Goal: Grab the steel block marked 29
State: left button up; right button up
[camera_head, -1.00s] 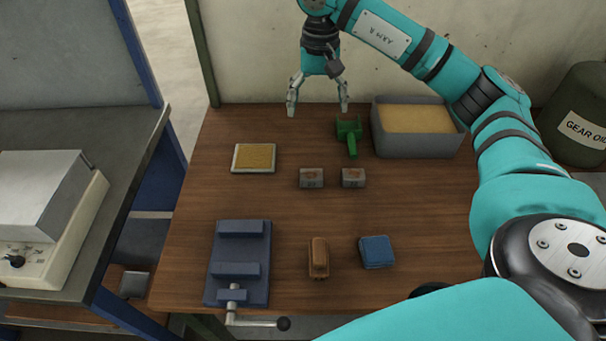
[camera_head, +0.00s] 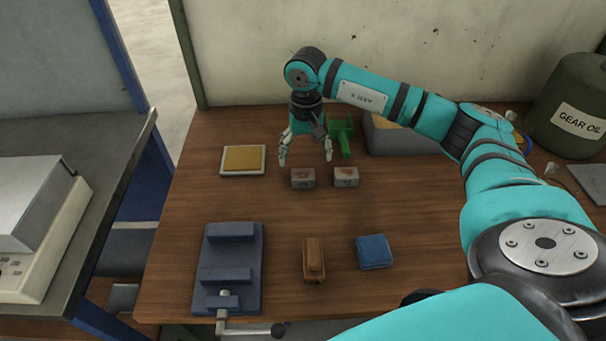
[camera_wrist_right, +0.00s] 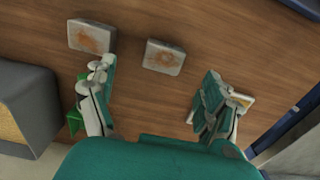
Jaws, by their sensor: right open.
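Two small grey steel blocks with rusty tops stand side by side on the wooden table, a left one (camera_head: 303,179) and a right one (camera_head: 346,177). Both have marks on the front face, too small to read surely. My right gripper (camera_head: 305,159) is open and empty, pointing down just behind and above the left block. In the right wrist view the sides are swapped: the left block (camera_wrist_right: 165,57) lies ahead between the open fingers (camera_wrist_right: 158,80), and the right block (camera_wrist_right: 92,37) lies beyond the left-hand fingertip. My left gripper is not in view.
A green scoop (camera_head: 345,146) and grey sand bin (camera_head: 405,141) stand right of the gripper, and a shallow tray (camera_head: 224,174) left. A blue vise (camera_head: 232,280), brown brush (camera_head: 314,262) and blue pad (camera_head: 374,252) lie in front. The table between is clear.

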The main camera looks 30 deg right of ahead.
aim_at(303, 173)
notch_tip(303, 173, down, 2)
jog(key=shift+f, duration=0.25)
jog(key=f+p, duration=0.1)
jog(key=f, duration=0.1)
jog(key=f+p, duration=0.1)
jog(key=f, duration=0.1)
jog(key=shift+w+a+f+p, duration=0.1)
jog(key=shift+w+a+p, duration=0.1)
jog(key=shift+a+p, duration=0.1)
jog(key=shift+d+f, duration=0.15)
jog(key=shift+f, duration=0.4)
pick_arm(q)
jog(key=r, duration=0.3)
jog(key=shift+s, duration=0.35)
pick_arm(e)
jog(key=shift+w+r, duration=0.1)
grip_shut()
